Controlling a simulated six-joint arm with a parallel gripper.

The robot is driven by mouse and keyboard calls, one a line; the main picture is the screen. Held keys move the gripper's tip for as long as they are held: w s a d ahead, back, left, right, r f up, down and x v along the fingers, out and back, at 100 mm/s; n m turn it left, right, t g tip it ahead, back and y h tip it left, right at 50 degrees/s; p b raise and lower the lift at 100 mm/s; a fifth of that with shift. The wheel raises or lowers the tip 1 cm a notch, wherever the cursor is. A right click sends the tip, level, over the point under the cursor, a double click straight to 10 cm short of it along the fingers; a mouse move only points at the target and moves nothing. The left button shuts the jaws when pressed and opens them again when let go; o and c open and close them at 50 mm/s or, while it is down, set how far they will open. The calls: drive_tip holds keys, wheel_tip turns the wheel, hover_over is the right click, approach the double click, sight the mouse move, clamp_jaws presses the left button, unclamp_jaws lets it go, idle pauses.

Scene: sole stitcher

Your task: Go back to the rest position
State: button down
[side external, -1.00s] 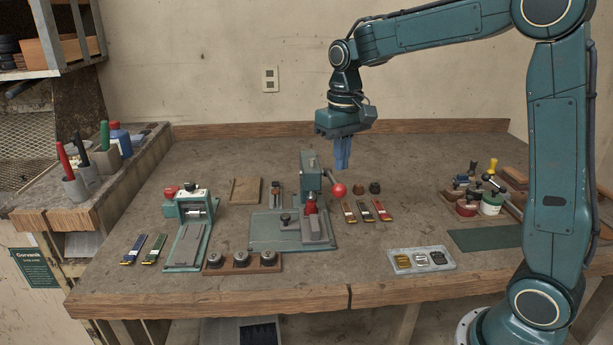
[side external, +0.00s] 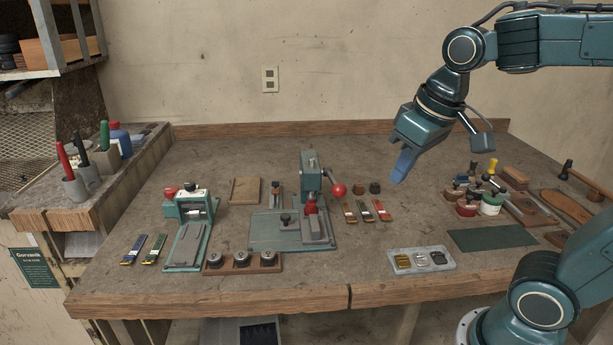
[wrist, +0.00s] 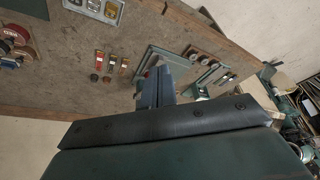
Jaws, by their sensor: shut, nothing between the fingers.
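My gripper (side external: 403,166) is above the right part of the workbench (side external: 400,290), tilted with its blue fingers pointing down and to the left. The fingers are shut and hold nothing. In the wrist view the closed fingers (wrist: 155,88) point away over the bench. The gripper is clear of everything on the bench, up and to the right of the green press with the red knob (side external: 312,185).
A small clamp machine (side external: 190,210) stands left. A grey tray (side external: 421,262) lies at the front. Colored strips (side external: 366,211) lie right of the press. Jars and brushes (side external: 482,195) stand right, near a green mat (side external: 492,239). The air around the gripper is free.

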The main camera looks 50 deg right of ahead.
drive_tip(key=s+a+f+n+t, duration=0.1)
drive_tip(key=s+f, duration=0.1)
drive_tip(key=s, duration=0.4)
drive_tip(key=shift+s+a+f+t, duration=0.15)
drive_tip(key=shift+s+t, duration=0.25)
